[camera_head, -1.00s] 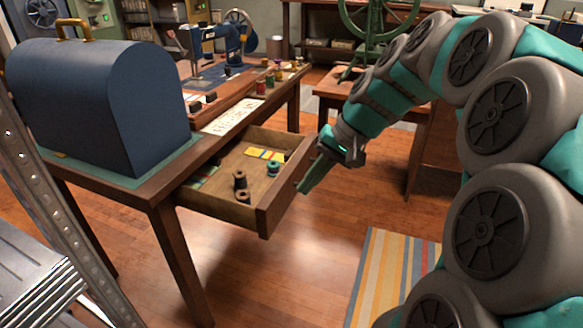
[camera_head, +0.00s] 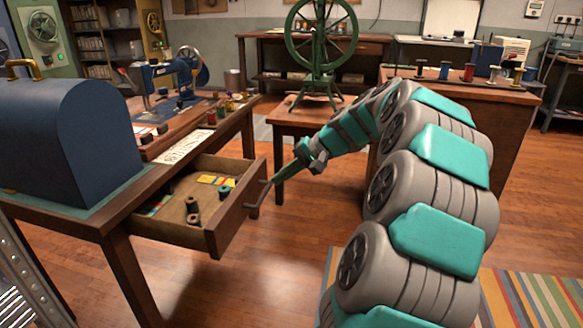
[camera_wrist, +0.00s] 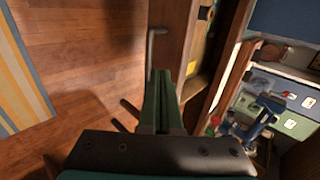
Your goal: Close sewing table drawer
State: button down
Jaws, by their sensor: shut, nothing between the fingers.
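The wooden sewing table (camera_head: 85,219) stands at the left. Its drawer (camera_head: 225,222) is pulled out, showing spools and a yellow card inside. A thin bar handle (camera_head: 261,194) sticks out from the drawer front. My gripper (camera_head: 277,180) is shut and empty, just outside the drawer front near the handle; contact cannot be told. In the wrist view, the shut green fingers (camera_wrist: 160,99) point toward the drawer front (camera_wrist: 174,45), with the handle (camera_wrist: 152,50) just beyond their tips.
A blue domed case (camera_head: 75,140) and a sewing machine (camera_head: 168,78) stand on the table. A side table (camera_head: 290,119) with a green spinning wheel is behind my gripper. A striped rug (camera_head: 540,300) lies at the right. Floor in front of the drawer is clear.

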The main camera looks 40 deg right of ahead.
aim_at(248, 187)
jog(key=w+a, duration=0.1)
jog(key=w+a+f, duration=0.2)
jog(key=shift+w+p, duration=0.3)
jog(key=shift+w, duration=0.1)
jog(key=shift+w+a, duration=0.35)
jog(key=shift+w, duration=0.1)
jog(key=shift+w+a, duration=0.1)
jog(key=shift+a, duration=0.1)
